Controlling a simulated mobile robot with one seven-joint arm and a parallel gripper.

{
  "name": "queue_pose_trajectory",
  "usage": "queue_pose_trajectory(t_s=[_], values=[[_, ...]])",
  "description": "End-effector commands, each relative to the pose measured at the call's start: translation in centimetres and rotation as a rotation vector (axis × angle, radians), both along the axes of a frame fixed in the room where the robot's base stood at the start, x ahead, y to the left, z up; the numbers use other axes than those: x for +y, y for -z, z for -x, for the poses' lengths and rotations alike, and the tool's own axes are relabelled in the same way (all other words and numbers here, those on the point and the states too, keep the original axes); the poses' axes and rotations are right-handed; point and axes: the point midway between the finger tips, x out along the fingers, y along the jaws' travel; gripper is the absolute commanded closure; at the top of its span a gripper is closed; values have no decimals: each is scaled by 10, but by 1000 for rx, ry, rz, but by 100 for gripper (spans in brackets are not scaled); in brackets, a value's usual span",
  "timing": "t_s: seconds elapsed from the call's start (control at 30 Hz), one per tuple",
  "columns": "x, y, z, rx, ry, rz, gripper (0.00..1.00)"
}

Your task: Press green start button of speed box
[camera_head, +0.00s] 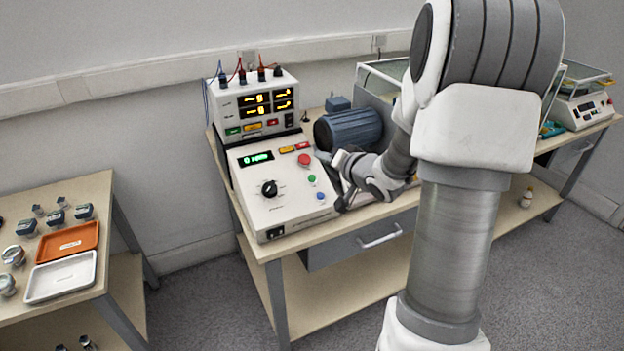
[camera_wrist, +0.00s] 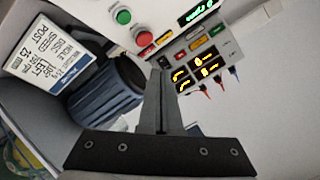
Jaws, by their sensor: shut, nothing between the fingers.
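The speed box (camera_head: 262,205) is a white sloped panel on the bench with a green display, a black knob and several buttons. Its green start button (camera_head: 312,179) lies between a red button above and a blue button below. In the wrist view the green button (camera_wrist: 123,16) shows at the top, beside the red button (camera_wrist: 139,34). My gripper (camera_head: 334,160) is just right of the buttons in the head view, apart from the green one as far as I can tell. In the wrist view its fingers (camera_wrist: 160,70) are shut and empty.
A power supply (camera_head: 252,105) with yellow displays and cables stands behind the speed box. A blue motor (camera_head: 350,128) lies close to my gripper on the right. A side table (camera_head: 100,190) at left holds an orange tray and a white tray.

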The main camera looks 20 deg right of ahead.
Motion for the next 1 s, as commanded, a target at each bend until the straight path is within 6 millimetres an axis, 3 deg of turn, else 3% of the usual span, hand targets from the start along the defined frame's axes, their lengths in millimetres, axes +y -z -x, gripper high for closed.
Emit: queue_pose_trajectory(t_s=[0.5, 0.7, 1.0], values=[[2, 61, -27, 2, -1, 0, 100], [1, 73, -34, 2, 0, -1, 100], [2, 75, -36, 1, 0, 1, 100]])
